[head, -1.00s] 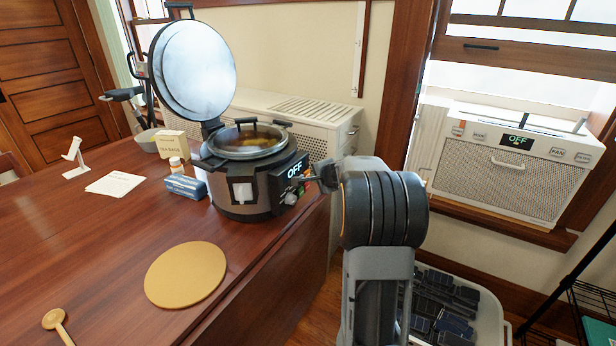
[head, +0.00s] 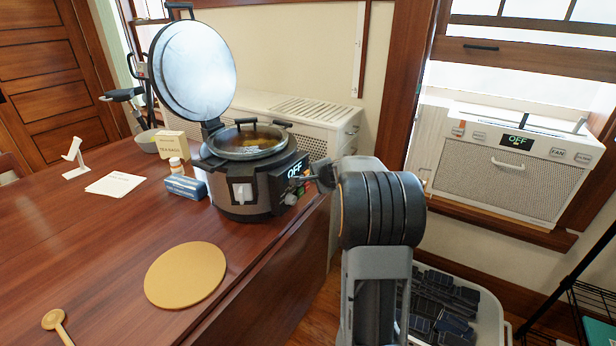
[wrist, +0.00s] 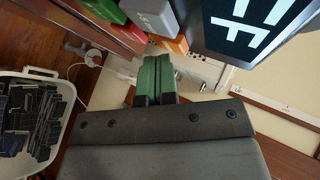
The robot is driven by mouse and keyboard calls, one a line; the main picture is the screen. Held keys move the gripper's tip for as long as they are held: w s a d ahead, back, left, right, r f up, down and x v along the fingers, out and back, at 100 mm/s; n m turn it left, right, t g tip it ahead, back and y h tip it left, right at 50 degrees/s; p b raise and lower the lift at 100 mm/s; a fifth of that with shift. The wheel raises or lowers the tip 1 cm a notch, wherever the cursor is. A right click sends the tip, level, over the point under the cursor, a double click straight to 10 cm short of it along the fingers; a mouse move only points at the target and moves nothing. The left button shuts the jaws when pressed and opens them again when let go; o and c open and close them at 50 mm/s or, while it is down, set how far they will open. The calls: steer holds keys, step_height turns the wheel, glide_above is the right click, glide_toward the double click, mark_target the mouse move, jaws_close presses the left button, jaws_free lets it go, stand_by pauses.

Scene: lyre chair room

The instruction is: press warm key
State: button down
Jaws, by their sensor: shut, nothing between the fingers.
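The cooker (head: 240,195) stands on the table with its lid up, and its front panel display (head: 295,170) reads OFF. My gripper (head: 308,180) is shut and empty, right in front of the panel's lower part. In the wrist view the shut fingers (wrist: 157,66) point at the panel, close below the display (wrist: 250,22). A green key (wrist: 108,10), a grey key (wrist: 151,17) and an orange key (wrist: 178,45) show beside the display. The fingertips appear close to the orange key; I cannot tell whether they touch it. No key label is readable, so which is the warm key is unclear.
A window unit (head: 510,150), also reading OFF, sits at the right. A blue case (head: 185,187), a small bottle (head: 176,166) and a tea box (head: 172,147) stand left of the cooker. A round board (head: 185,275) lies in front. A bin (head: 488,310) is on the floor.

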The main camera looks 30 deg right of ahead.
steer(key=shift+w+a, duration=0.1)
steer(key=shift+w, duration=0.05)
stand_by(0.5)
steer(key=shift+s+d+b, duration=0.4)
steer(key=shift+s+b, duration=0.05)
steer(key=shift+s, duration=0.3)
steer(key=shift+s+d+b, duration=0.35)
steer(key=shift+s+d, duration=0.05)
steer(key=shift+s, duration=0.35)
steer(key=shift+s+d+b, duration=0.35)
steer(key=shift+s+d, duration=0.05)
steer(key=shift+s, duration=0.3)
steer(key=shift+s+d+b, duration=0.35)
steer(key=shift+s+d, duration=0.05)
steer(key=shift+s, duration=0.35)
steer(key=shift+a, duration=0.1)
